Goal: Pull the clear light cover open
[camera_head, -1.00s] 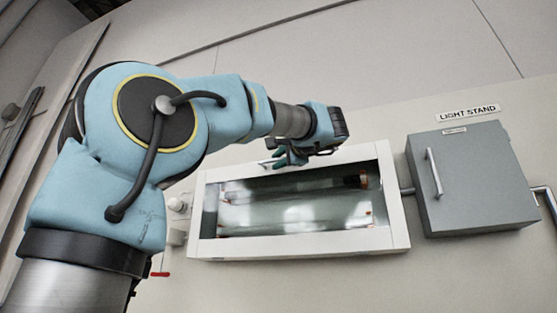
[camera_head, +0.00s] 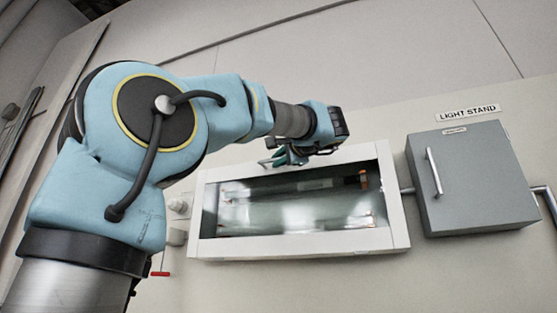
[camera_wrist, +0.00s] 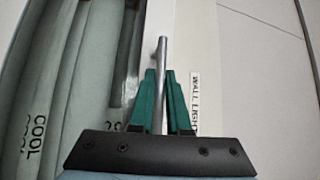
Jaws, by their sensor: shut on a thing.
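The clear light cover (camera_head: 290,212) is a see-through panel in a white frame (camera_head: 402,222) on the wall, in the middle of the head view. My gripper (camera_head: 283,157) is at the top edge of this frame. In the wrist view, the green fingers of my gripper (camera_wrist: 162,95) are shut on a thin metal bar handle (camera_wrist: 161,52), which runs up between them. The far end of the handle shows past the fingertips. The head view does not show the grip clearly, as the gripper hides most of the handle.
A grey box (camera_head: 475,185) with a bar handle hangs right of the light, under a "LIGHT STAND" sign (camera_head: 468,113). Tubes marked "COOL" (camera_wrist: 38,125) show at left in the wrist view. A red lever (camera_head: 160,274) is at lower left. The wall above the light is clear.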

